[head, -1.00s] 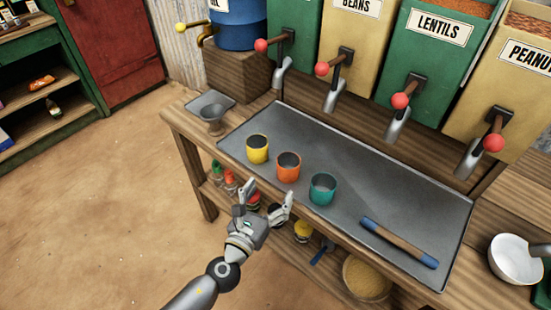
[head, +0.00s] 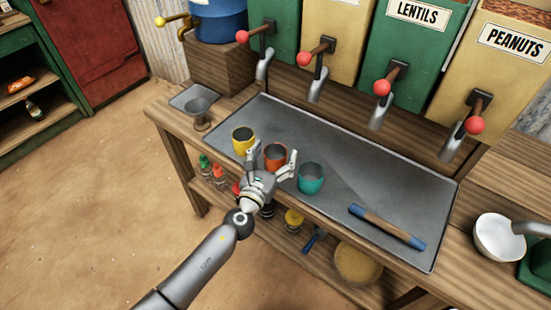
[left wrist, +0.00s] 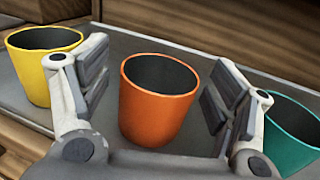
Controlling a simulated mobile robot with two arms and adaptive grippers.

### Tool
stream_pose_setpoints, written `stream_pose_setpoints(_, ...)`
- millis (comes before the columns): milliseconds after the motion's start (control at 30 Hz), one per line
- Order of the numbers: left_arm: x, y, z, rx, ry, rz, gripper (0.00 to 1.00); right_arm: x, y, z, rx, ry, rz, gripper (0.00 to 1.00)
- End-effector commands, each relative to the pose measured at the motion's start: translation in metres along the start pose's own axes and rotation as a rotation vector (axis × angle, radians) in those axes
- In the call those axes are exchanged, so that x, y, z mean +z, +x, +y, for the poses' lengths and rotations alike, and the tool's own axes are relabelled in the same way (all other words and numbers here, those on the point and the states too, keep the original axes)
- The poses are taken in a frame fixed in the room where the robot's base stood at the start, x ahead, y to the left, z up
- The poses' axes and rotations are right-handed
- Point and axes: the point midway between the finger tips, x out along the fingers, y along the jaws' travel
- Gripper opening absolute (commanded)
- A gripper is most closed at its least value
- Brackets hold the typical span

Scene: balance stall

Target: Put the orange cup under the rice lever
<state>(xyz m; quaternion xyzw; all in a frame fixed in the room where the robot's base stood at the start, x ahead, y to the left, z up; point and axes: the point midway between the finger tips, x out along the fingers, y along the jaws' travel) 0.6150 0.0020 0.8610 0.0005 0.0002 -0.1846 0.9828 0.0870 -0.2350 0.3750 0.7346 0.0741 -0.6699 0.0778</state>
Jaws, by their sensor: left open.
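The orange cup (head: 274,153) stands upright on the metal tray (head: 350,175), in the middle of a row of three cups. My left gripper (head: 271,161) is open, its fingers on either side of the orange cup. In the left wrist view the orange cup (left wrist: 155,112) sits between the spread fingers (left wrist: 160,75), with gaps on both sides. Several red-knobbed levers with spouts line the back, the leftmost lever (head: 243,37) under a green bin (head: 283,11). No rice label is readable. My right gripper is not in view.
The yellow cup (head: 243,139) is close on the left and the teal cup (head: 310,179) close on the right. A blue-ended rod (head: 386,226) lies on the tray's front right. A white bowl (head: 497,237) stands at right. The tray behind the cups is clear.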

Motion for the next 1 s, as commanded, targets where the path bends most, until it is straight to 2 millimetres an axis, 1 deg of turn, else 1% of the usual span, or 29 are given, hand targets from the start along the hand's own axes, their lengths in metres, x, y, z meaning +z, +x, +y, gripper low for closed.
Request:
stream_pose_setpoints(200,-0.0005,0.0009,0.0000,0.000,0.000,0.001,0.82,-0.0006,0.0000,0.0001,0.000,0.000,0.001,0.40)
stream_pose_setpoints(233,-0.0005,0.0009,0.0000,0.000,0.000,0.001,0.81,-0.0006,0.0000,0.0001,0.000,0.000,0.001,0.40)
stream_pose_setpoints(600,-0.0004,0.0006,0.0001,0.000,0.000,0.001,0.33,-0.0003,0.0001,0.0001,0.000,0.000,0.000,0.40)
stream_pose_setpoints(633,-0.0002,0.0007,0.0001,0.000,0.000,0.001,0.32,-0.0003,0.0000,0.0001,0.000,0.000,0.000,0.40)
stream_pose_setpoints(667,-0.0002,0.0007,0.0001,0.000,0.000,0.001,0.28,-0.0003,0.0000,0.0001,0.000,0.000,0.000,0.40)
stream_pose_setpoints(867,0.0007,0.0007,0.0001,0.000,-0.001,0.000,0.28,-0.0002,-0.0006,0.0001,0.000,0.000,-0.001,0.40)
stream_pose_setpoints(1000,0.0066,0.0008,0.0000,0.000,-0.001,0.000,0.28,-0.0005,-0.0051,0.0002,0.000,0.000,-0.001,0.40)
